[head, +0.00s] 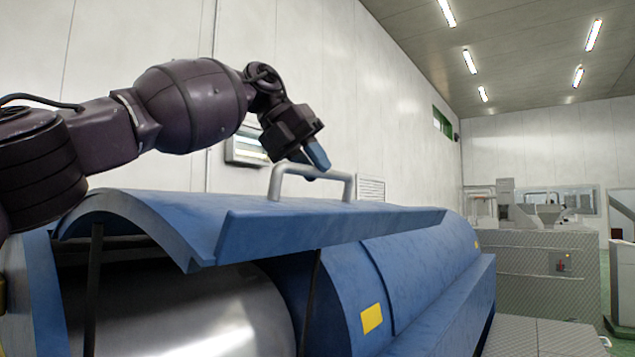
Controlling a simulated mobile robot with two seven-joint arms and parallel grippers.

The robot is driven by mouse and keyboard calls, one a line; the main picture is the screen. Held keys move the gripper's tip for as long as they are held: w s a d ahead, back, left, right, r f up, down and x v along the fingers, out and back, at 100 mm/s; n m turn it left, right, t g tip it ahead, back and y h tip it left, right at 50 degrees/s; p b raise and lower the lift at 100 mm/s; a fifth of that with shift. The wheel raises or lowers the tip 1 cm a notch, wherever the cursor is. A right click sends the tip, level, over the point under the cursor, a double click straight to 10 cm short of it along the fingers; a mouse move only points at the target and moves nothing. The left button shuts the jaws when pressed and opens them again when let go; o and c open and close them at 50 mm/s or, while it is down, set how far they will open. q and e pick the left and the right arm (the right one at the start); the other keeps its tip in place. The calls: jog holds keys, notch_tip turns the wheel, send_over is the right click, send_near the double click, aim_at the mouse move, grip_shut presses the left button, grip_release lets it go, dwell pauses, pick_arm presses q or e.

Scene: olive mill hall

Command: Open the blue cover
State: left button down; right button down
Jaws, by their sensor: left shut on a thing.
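The blue cover (310,222) is a curved lid on a long blue machine. It stands raised above the machine body, with a gap under its front edge. Thin dark struts show beneath it. A pale grey handle (312,171) is fixed on top of the cover. My left gripper (317,165) reaches in from the left above the cover, and its blue fingertips are shut on the top bar of the handle. Under the cover a shiny metal drum (190,310) is exposed. My right gripper is not in view.
The blue machine body (420,265) extends to the right, with a yellow label (372,318) on its side. A pale wall stands close behind it. Grey machinery (535,265) stands at the far right. The space above the cover is free.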

pick_arm(q)
jog(key=shift+r, duration=0.15)
jog(key=c, duration=1.1)
grip_release()
jog(key=shift+o, duration=0.2)
jog(key=shift+a+r, duration=0.1)
jog(key=v, duration=0.7)
jog(key=shift+a, duration=0.15)
